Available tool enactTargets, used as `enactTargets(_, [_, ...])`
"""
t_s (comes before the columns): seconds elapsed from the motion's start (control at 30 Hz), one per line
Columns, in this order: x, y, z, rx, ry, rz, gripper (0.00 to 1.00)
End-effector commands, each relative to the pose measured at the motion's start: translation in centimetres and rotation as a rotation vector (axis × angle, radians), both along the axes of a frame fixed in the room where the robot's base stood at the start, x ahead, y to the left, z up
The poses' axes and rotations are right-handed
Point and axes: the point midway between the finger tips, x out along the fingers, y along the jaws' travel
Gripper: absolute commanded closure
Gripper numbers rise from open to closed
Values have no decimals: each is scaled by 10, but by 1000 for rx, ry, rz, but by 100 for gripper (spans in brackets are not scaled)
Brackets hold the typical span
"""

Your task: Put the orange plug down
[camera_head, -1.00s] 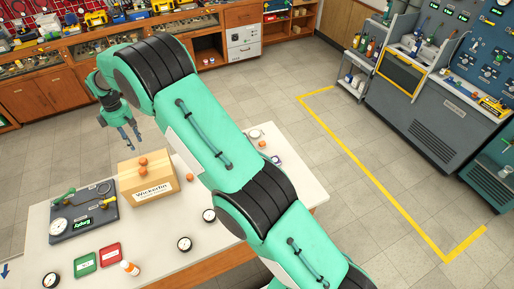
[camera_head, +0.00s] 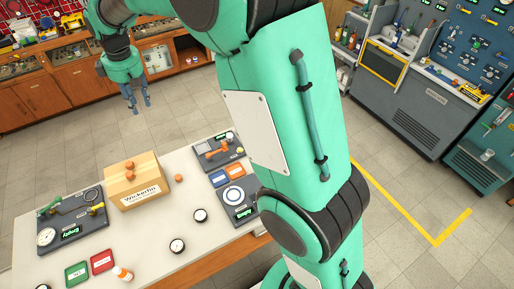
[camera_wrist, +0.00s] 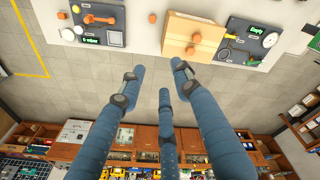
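Two orange plugs sit on the cardboard box marked "Wickerlin" (camera_head: 148,195): an upper one (camera_head: 130,165) and a lower one (camera_head: 130,176). A third orange plug (camera_head: 179,178) rests on the white table just right of the box, and it also shows in the wrist view (camera_wrist: 152,18). A larger orange piece lies on a grey board (camera_head: 208,161) at the table's back. My gripper (camera_head: 135,103) hangs over the floor beyond the table's far edge, apart from every plug. In the wrist view its three blue fingers (camera_wrist: 159,77) are spread with nothing between them.
A grey board with a gauge (camera_head: 75,220) lies left of the box. Wooden cabinets (camera_head: 20,105) line the back wall. Floor between table and cabinets is clear.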

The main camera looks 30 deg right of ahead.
Motion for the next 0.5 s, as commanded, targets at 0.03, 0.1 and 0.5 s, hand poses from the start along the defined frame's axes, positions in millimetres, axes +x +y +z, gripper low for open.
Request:
enactTargets(0.03, [-10, -9, 12, 5, -10, -21, 67])
enactTargets(0.1, [-24, -20, 25, 12, -20, -55, 67])
enactTargets(0.5, [-109, -78, 83, 56, -83, -238, 67])
